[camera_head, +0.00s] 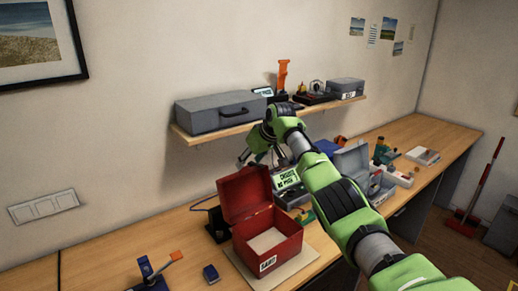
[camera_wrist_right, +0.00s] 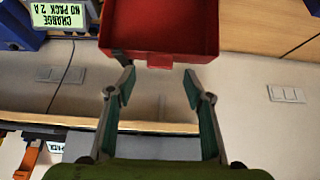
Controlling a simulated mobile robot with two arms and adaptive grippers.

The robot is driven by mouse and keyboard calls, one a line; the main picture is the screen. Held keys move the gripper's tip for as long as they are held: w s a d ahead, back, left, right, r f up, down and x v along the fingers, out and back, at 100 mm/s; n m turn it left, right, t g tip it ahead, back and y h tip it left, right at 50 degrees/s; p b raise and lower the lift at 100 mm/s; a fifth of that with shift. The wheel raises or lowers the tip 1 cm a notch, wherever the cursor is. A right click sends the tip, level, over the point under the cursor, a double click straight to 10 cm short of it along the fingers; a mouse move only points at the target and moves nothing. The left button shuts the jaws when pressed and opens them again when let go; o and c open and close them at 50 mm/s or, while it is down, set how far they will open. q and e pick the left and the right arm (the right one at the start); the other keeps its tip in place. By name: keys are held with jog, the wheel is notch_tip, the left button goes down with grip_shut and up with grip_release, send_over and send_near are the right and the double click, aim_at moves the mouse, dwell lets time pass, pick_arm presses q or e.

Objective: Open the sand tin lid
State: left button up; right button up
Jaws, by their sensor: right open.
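The sand tin is a red box (camera_head: 285,238) with a white label on its front, standing on a light board on the bench. Its lid (camera_head: 245,192) stands up, hinged open at the back, and pale contents show inside. The lid also shows in the right wrist view (camera_wrist_right: 160,28), with a small red tab on its edge. My right gripper (camera_head: 258,160) is open and empty, above and behind the lid. In the right wrist view its two fingers (camera_wrist_right: 156,85) are apart, with the tab just beyond them and not between them. My left gripper is not in view.
A wall shelf (camera_head: 205,138) with a grey case (camera_head: 220,111) is close behind the right gripper. A display sign (camera_head: 288,181) and an open grey toolbox (camera_head: 352,160) stand right of the tin. A small blue block (camera_head: 211,273) lies left of it.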

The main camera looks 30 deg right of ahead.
jog(key=v, duration=0.8)
jog(key=shift+s+r, duration=0.25)
jog(key=shift+r, duration=0.05)
